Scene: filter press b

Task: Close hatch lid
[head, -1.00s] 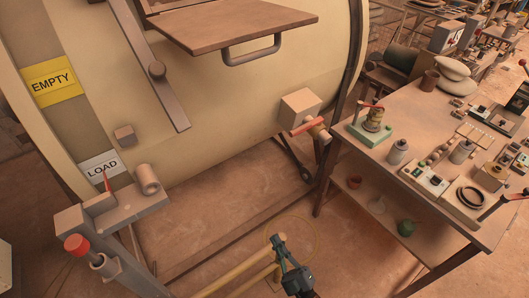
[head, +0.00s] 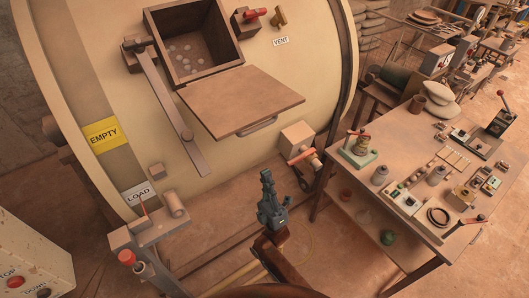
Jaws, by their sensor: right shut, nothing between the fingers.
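The hatch lid (head: 240,100) is a flat brown plate with a grey handle (head: 259,125) on its underside near the front edge. It hangs open, sticking outward from the lower edge of the square hatch opening (head: 195,50) on the cream drum. Several pale round pieces lie inside the opening. A grey bar (head: 172,108) slants down the drum left of the lid. My right gripper (head: 267,176) is shut and empty, pointing up below the lid and handle, apart from both. My left gripper is not in view.
A red-handled valve (head: 301,155) on a block sits right of my gripper. A workbench (head: 330,172) with tools stands at the right. A red-knobbed post (head: 127,258) stands at lower left, near a control box (head: 30,255). A VENT label (head: 281,42) is right of the opening.

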